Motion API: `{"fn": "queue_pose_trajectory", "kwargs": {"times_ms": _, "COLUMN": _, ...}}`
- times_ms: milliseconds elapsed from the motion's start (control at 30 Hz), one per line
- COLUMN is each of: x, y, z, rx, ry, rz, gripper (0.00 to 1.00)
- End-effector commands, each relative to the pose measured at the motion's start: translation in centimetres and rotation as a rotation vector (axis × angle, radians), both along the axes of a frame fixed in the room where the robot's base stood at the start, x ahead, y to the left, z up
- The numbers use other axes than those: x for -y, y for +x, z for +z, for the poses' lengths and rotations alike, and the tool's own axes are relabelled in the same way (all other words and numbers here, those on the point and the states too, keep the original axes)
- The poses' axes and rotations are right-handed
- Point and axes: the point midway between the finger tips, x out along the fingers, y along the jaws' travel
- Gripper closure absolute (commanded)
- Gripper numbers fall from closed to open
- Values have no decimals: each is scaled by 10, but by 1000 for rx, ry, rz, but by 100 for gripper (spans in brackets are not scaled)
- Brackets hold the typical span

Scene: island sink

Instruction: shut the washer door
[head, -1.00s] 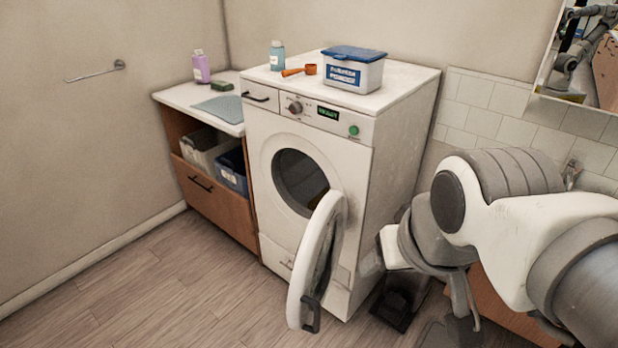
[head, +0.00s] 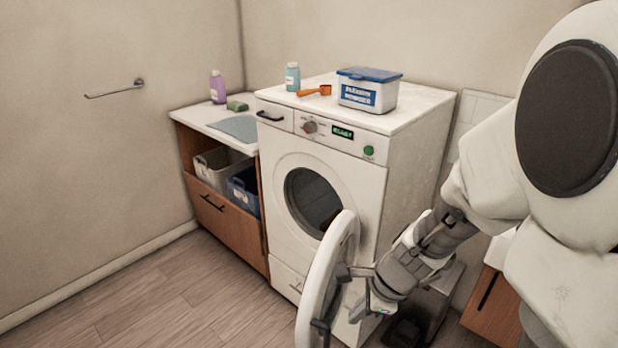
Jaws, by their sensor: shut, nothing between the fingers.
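The white washer (head: 410,150) stands against the back wall. Its round door (head: 342,235) is wide open and swung out toward me, seen nearly edge-on. The dark drum opening (head: 312,200) shows behind it, with something yellowish inside, partly hidden by the door rim. A dark handle (head: 320,328) sits low on the door's near edge. My gripper (head: 350,272) is shut and empty, on the right side of the door at mid height. Its tips are at or very close to the door's right-hand face; I cannot tell whether they touch.
A blue-lidded powder box (head: 368,92), an orange scoop (head: 315,91) and a blue bottle (head: 292,77) stand on the washer. A wooden cabinet (head: 222,205) with bins is at the left. The floor (head: 190,290) left of the door is clear.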

Motion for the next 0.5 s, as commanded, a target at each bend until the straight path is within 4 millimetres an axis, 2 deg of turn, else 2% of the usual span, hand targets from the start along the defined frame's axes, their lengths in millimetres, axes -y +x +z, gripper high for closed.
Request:
{"fn": "queue_pose_trajectory", "kwargs": {"times_ms": 33, "x": 4, "y": 0, "z": -22, "rx": -51, "ry": 11, "rz": -99, "gripper": 100}}
{"fn": "queue_pose_trajectory", "kwargs": {"times_ms": 200, "x": 19, "y": 0, "z": -65, "rx": -155, "ry": 24, "rz": -378, "gripper": 100}}
{"fn": "queue_pose_trajectory", "kwargs": {"times_ms": 333, "x": 26, "y": -1, "z": -81, "rx": -191, "ry": 22, "rz": -489, "gripper": 100}}
{"fn": "queue_pose_trajectory", "kwargs": {"times_ms": 500, "x": 26, "y": -1, "z": -94, "rx": -202, "ry": 22, "rz": -523, "gripper": 100}}
